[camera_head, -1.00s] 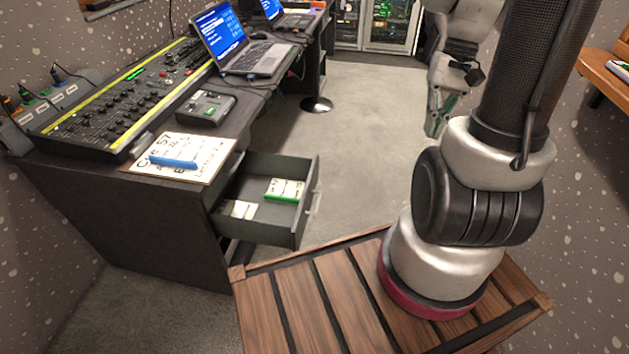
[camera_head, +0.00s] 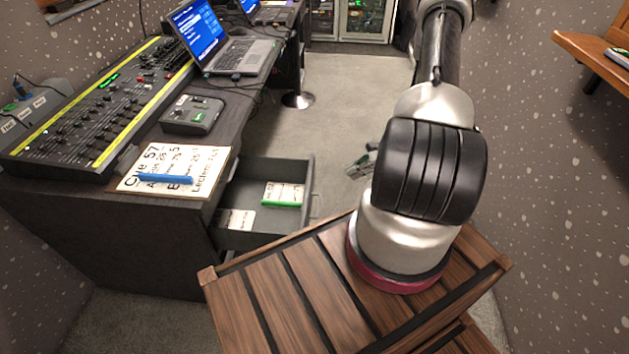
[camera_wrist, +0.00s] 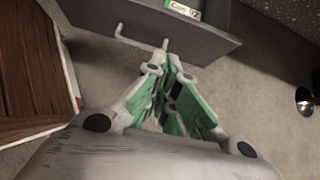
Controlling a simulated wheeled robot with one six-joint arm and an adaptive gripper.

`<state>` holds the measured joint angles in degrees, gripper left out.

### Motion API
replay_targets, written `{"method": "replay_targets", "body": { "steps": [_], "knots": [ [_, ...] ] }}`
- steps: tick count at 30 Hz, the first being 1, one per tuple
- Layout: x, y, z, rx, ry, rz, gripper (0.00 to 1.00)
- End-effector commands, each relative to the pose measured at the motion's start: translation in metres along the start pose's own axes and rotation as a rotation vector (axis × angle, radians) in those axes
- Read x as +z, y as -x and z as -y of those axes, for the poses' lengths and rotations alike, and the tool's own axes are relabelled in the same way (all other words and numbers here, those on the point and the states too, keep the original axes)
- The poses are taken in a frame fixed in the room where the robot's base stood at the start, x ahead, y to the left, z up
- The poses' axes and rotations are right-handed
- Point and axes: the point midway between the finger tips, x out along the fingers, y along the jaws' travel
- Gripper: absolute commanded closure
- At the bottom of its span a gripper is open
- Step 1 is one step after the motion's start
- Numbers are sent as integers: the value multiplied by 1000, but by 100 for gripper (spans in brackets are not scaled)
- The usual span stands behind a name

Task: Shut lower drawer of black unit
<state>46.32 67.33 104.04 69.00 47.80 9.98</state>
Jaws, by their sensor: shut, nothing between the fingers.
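The black unit (camera_head: 150,238) stands at the left in the head view. One drawer (camera_head: 262,240) is pulled out from it, its front panel facing right; I cannot tell for sure whether it is the lower one. Inside lie a green-edged card (camera_head: 283,193) and a white card (camera_head: 236,219). In the wrist view the drawer's front panel (camera_wrist: 205,38) shows with its bar handle (camera_wrist: 138,40). My gripper (camera_head: 362,165) is to the right of the drawer front, partly hidden behind my arm. Its fingertips (camera_wrist: 166,62) are shut and empty, close to the handle; contact is unclear.
The desk top carries a fader console (camera_head: 95,105), a small grey box (camera_head: 192,114), a laptop (camera_head: 215,40) and a cue sheet (camera_head: 205,176) with a blue marker. A wooden shelf (camera_head: 590,50) is on the right wall. Open floor (camera_head: 345,90) lies beyond the drawer.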

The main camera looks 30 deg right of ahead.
Motion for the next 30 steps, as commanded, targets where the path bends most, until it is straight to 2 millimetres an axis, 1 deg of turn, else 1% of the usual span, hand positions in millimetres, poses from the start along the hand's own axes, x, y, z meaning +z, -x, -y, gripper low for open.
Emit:
{"method": "replay_targets", "body": {
  "steps": [4, 7, 15, 19, 21, 24, 30],
  "knots": [
    [0, -10, 2, -13, -40, -4, 100],
    [0, -24, 1, -10, -38, -5, 100],
    [0, -82, 1, -8, -37, -4, 100],
    [1, -106, 2, -8, -34, -4, 100],
    [12, -114, 2, -9, -33, -4, 100],
    [20, -122, 3, -10, -34, -5, 100],
    [28, -129, 4, -11, -35, -5, 100]
  ]
}}
